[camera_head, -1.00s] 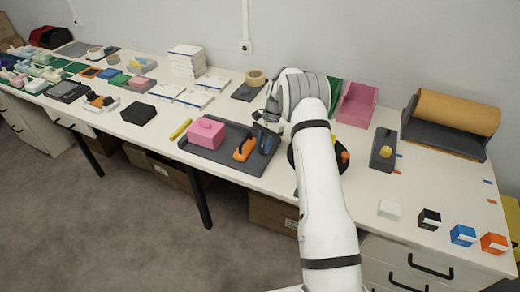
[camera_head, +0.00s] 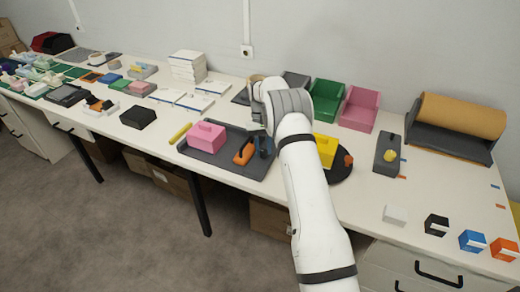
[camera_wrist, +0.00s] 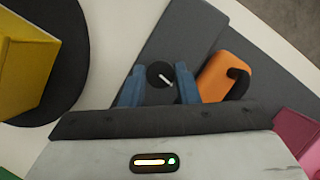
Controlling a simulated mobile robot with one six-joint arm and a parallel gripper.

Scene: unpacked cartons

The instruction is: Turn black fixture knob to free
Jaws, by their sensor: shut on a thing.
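The black knob (camera_wrist: 160,73) is round, with a white pointer line slanting to the lower right in the wrist view. It sits over the dark grey tray (camera_wrist: 188,35). The two blue fingers of my gripper (camera_wrist: 160,92) are on either side of the knob and shut on it. In the head view my gripper (camera_head: 263,142) is low over the right part of the tray (camera_head: 227,166), and my arm hides the knob there. An orange piece with a black handle (camera_wrist: 216,82) is close beside the right finger; it also shows in the head view (camera_head: 243,153).
A pink block (camera_head: 206,137) lies on the tray's left. A yellow block (camera_head: 326,150) stands on a black disc (camera_head: 342,172) to the right. Behind are green (camera_head: 313,99) and pink (camera_head: 360,108) bins. A grey fixture (camera_head: 387,165) with a yellow piece stands further right.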

